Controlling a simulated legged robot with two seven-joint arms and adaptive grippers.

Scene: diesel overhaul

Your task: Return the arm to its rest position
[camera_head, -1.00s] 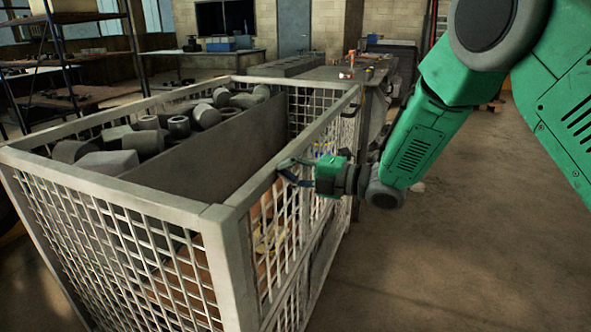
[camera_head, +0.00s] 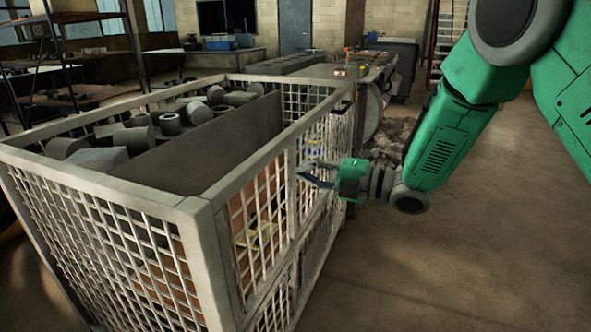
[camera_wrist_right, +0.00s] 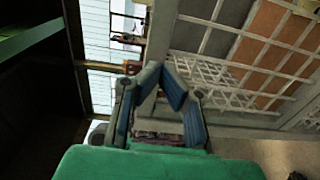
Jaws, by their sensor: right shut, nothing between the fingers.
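My right arm, green with dark joints, comes in from the right in the head view. Its gripper (camera_head: 308,175) points left and is beside the right mesh wall of the wire cage (camera_head: 207,212), below the top rail's height in the picture. The fingers are shut and hold nothing. The wrist view shows the fingers (camera_wrist_right: 165,75) meeting at their tips, with the cage mesh behind and to the right. I cannot tell if the fingertips touch the mesh. My left gripper is not in view.
The cage holds several grey metal cylinders (camera_head: 170,124) behind a grey divider (camera_head: 205,155). A workbench (camera_head: 335,74) with small parts stands beyond it. Shelving (camera_head: 90,58) is at the far left. Open floor (camera_head: 450,260) lies right of the cage.

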